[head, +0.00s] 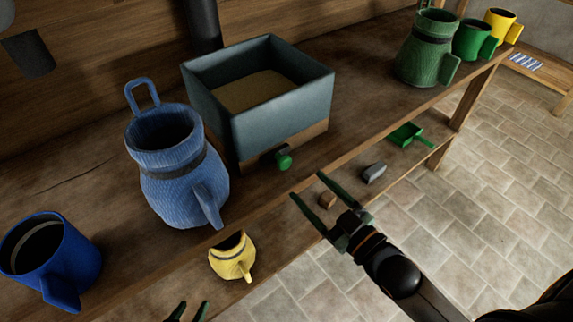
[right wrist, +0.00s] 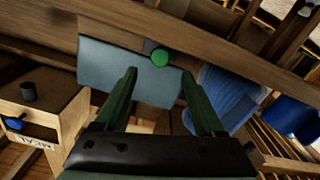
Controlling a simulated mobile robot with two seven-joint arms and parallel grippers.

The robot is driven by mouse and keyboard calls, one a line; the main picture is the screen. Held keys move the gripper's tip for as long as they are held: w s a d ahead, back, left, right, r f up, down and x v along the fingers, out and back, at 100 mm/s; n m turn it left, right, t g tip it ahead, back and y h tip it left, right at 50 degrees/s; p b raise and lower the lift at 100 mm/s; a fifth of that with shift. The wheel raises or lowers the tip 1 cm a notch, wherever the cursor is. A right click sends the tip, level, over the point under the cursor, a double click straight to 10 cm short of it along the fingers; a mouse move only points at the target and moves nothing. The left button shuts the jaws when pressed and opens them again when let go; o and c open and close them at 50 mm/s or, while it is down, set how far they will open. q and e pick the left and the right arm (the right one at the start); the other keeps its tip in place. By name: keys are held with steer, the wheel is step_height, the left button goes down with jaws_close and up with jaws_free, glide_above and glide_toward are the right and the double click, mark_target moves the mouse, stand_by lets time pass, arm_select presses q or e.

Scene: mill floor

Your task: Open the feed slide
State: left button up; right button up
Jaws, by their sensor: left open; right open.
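The hopper (head: 222,110) is a blue-grey open-topped box with grain in it, standing on a wooden base on the bench. The feed slide's round green knob (head: 284,161) sits on the front of that base, close to it on a short dark piece. My right gripper (head: 307,184) is open and empty, in front of the knob and apart from it. In the right wrist view the knob (right wrist: 160,57) shows between and beyond the two fingers (right wrist: 159,72). My left gripper (head: 188,312) is open at the bottom edge, mostly out of view.
A blue jug (head: 170,180) stands close left of the hopper, with a blue mug (head: 50,255) further left. A green jug (head: 425,55) and mugs stand at the right. A lower shelf holds a yellow jug (head: 232,258), a green scoop (head: 405,133) and a grey lump (head: 374,172).

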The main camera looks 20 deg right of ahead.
mark_target(287, 165)
steer(key=x, duration=0.9)
steer(key=shift+s+f, duration=0.1)
jaws_close()
stand_by(0.4)
stand_by(0.9)
